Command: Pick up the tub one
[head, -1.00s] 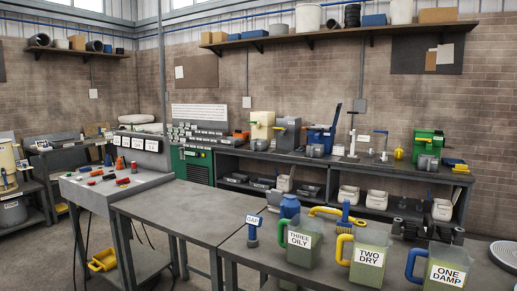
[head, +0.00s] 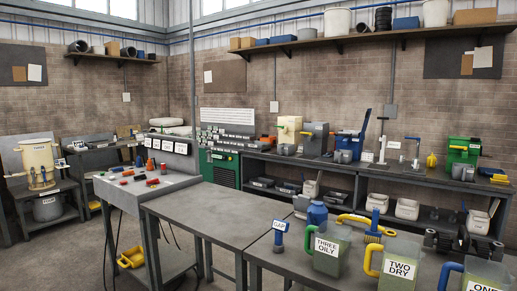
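The tub marked "ONE" (head: 487,274) stands at the lower right corner of the head view, partly cut off by the frame edges. It has a blue handle on its left side, and only part of its label shows. The tub marked "TWO DRY" (head: 401,266), with a yellow handle, stands to its left. The tub marked "THREE OILY" (head: 329,249), with a green handle, stands further left. All appear upright on the near right table. Neither of my grippers is in view.
The middle grey table (head: 210,215) is clear. A control desk (head: 150,190) stands left of it, with a yellow bin (head: 131,258) on the floor.

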